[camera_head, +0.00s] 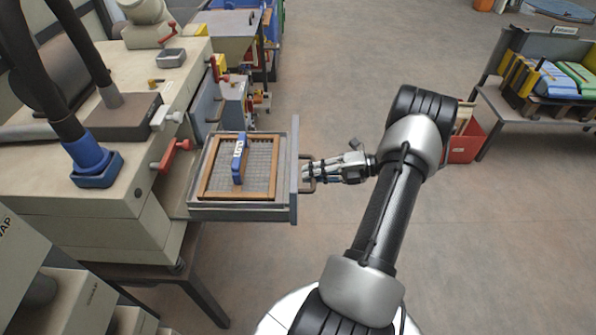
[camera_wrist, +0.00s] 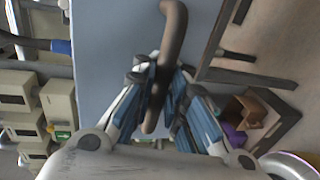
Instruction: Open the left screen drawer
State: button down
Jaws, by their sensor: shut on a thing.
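The screen drawer (camera_head: 294,150) stands out from the side of the cream machine, pulled open. A wood-framed mesh screen (camera_head: 262,170) with a blue bar across it lies inside. The drawer's brown bar handle (camera_head: 307,187) is on the front panel's right face. My gripper (camera_head: 311,171) reaches it from the right, and its fingers are closed around the handle. In the wrist view, the handle (camera_wrist: 173,35) runs between my gripper's fingers (camera_wrist: 160,95), in front of the grey-blue front panel (camera_wrist: 115,35). The fingers hide part of the handle.
The cream machine (camera_head: 150,205) fills the left, with a red lever (camera_head: 175,154) near the drawer. A red bin (camera_head: 465,145) and a table with colored sacks (camera_head: 560,82) stand at the right.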

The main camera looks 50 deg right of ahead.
jog(key=shift+s+d+r, duration=0.15)
jog(key=shift+s+d, duration=0.05)
jog(key=c, duration=1.6)
grip_release()
jog(key=shift+c, duration=0.2)
jog(key=shift+s, duration=0.1)
jog(key=v, duration=1.1)
jog(key=shift+s+d, duration=0.25)
jog(key=shift+s, duration=0.05)
jog(key=shift+r, duration=0.1)
